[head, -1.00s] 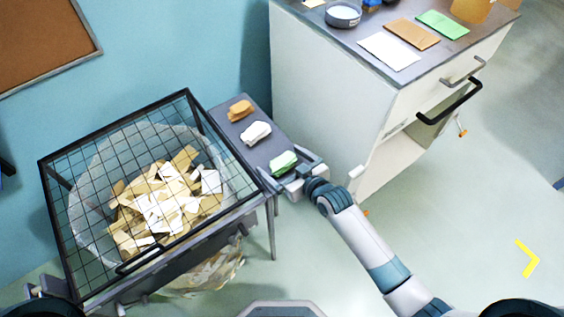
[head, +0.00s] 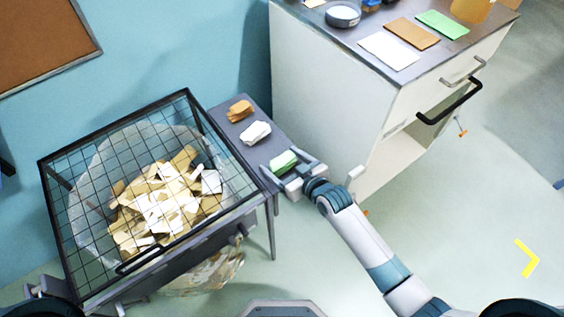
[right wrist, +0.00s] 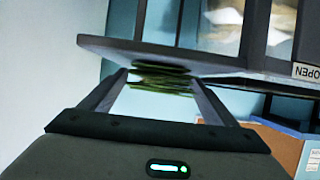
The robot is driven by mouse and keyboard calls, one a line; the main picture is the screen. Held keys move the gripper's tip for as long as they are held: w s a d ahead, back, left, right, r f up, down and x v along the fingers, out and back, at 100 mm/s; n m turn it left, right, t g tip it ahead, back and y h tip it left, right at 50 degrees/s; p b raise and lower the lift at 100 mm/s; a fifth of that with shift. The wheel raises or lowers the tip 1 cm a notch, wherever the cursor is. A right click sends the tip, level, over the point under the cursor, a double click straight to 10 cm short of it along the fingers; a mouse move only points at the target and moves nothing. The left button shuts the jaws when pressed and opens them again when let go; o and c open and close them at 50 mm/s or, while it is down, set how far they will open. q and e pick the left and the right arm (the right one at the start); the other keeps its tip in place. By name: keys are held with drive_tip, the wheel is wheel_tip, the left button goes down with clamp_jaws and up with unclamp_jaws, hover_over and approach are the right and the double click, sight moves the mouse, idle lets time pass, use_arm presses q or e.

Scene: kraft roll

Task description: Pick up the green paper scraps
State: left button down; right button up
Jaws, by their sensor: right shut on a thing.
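The green paper scraps (head: 283,161) are a small stack at the near end of the narrow grey shelf (head: 262,152) beside the wire-topped bin. My right gripper (head: 286,168) is shut on them, with one finger on each side. In the right wrist view the green scraps (right wrist: 162,80) show as thin layers between the fingers, close against the shelf edge; whether they still touch the shelf I cannot tell. At the lower left of the head view, part of my left gripper (head: 45,288) shows by the bin's front corner, its fingers not clear.
White scraps (head: 255,132) and brown scraps (head: 240,110) lie farther back on the shelf. The bin's wire lid (head: 125,262) is down over mixed paper. Floor is clear at the lower right.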

sight(282, 160)
drive_tip(key=shift+r, duration=0.15)
drive_tip(key=shift+r, duration=0.25)
wheel_tip(282, 160, up, 3)
drive_tip(key=shift+r+b, duration=0.15)
drive_tip(key=shift+b, duration=0.2)
use_arm(q)
drive_tip(key=w+d+t+b, duration=0.2)
drive_tip(key=w+d, duration=0.2)
drive_tip(key=w, duration=0.5)
drive_tip(key=shift+w+r+t+h, duration=0.15)
drive_tip(key=shift+r+t+h, duration=0.05)
drive_tip(key=shift+t+h, duration=0.1)
use_arm(e)
drive_tip(key=s+d+r, duration=0.2)
drive_tip(key=d+r, duration=0.5)
drive_tip(key=d, duration=0.4)
drive_tip(key=shift+s+d, duration=0.15)
drive_tip(key=shift+d, duration=0.1)
